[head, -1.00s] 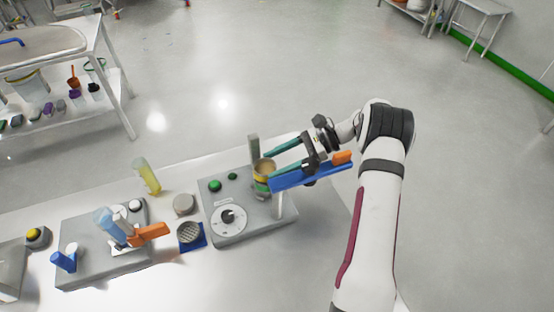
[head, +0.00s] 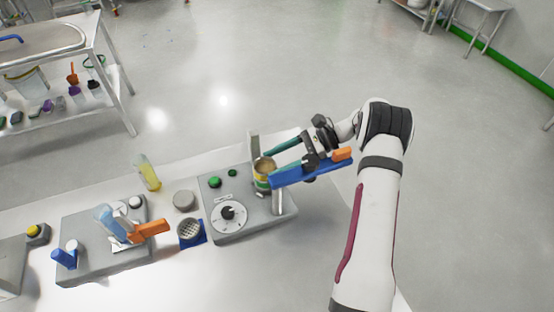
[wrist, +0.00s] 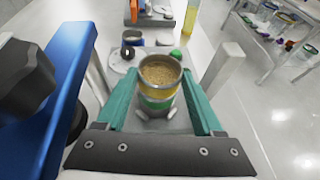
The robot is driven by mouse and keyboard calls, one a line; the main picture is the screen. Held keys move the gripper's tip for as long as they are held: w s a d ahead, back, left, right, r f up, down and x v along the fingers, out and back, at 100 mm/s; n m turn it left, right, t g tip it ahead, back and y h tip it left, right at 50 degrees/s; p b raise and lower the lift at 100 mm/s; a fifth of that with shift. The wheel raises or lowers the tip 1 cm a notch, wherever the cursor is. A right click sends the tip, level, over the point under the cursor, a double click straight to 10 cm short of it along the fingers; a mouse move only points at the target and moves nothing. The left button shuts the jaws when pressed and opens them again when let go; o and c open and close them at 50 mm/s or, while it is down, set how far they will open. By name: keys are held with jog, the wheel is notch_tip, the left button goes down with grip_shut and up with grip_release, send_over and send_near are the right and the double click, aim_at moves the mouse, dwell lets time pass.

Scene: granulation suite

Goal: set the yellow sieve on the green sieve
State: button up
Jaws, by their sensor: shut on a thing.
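The yellow sieve (wrist: 160,84), a round cup with a yellow band and tan grains inside, is between the teal fingers of my gripper (wrist: 161,82), which is shut on it. In the head view the yellow sieve (head: 263,171) shows left of my gripper (head: 266,169). The green sieve (wrist: 156,103) is directly below the yellow one, seemingly lined up, and no clear gap shows between them. In the head view the green sieve (head: 261,186) is mostly hidden. It stands on the grey shaker base (head: 245,226) between two upright posts.
The shaker has a dial (head: 228,213) and green buttons (head: 214,182). Its posts (head: 254,146) stand close to my fingers.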

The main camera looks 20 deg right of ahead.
dwell(0.4)
jog(key=o, duration=1.5)
jog(key=v, duration=1.6)
jog(key=shift+f, duration=0.1)
